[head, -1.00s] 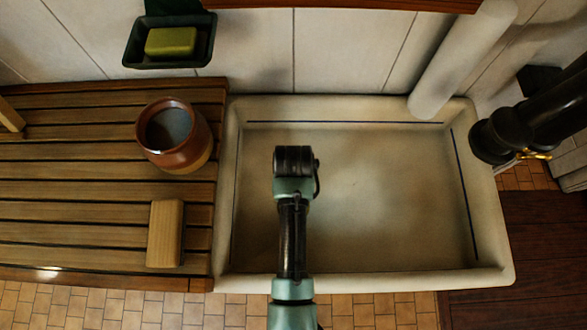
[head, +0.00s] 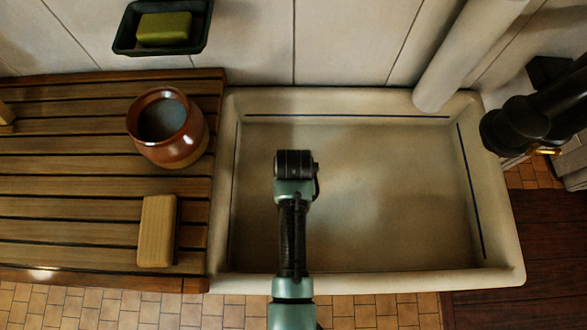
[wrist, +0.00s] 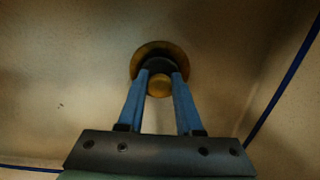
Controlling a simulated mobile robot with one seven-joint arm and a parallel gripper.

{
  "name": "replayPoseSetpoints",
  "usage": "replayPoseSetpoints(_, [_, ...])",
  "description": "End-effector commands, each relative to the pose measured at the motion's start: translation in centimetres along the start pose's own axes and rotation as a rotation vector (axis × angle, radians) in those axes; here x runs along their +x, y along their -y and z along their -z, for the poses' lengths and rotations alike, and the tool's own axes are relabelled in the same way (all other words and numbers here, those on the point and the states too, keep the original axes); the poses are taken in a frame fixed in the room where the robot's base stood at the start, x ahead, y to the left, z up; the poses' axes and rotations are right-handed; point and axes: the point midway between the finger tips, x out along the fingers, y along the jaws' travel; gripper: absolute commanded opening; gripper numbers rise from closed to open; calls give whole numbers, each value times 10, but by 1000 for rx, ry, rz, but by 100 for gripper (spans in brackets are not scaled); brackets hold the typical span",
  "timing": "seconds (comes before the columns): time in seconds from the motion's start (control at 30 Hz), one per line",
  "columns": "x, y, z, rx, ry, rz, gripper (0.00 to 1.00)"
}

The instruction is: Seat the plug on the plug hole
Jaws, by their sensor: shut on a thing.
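In the wrist view, the blue fingers of my gripper (wrist: 160,77) are shut on the plug (wrist: 158,87), which shows a round brass-coloured knob and a dark body behind it. The brass rim of the plug hole (wrist: 147,48) shows around and beyond the dark body. The plug overlaps the hole in this view; I cannot tell whether it touches the rim or hovers above it. In the head view, my arm reaches over the pale sink (head: 390,200), and its wrist hides the gripper, plug and hole.
A slatted wooden drainboard (head: 60,215) adjoins the sink's left side. It holds a brown pot (head: 185,150) and a wooden block (head: 157,231). A dish with green soap (head: 163,29) is on the wall. A pale pipe (head: 465,55) stands behind the sink. The right basin is clear.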

Motion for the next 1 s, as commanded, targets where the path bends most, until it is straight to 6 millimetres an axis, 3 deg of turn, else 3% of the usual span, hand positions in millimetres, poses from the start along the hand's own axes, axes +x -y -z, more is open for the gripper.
replayPoseSetpoints(1.0, [13, 0, 0, 0, 0, 0, 0])
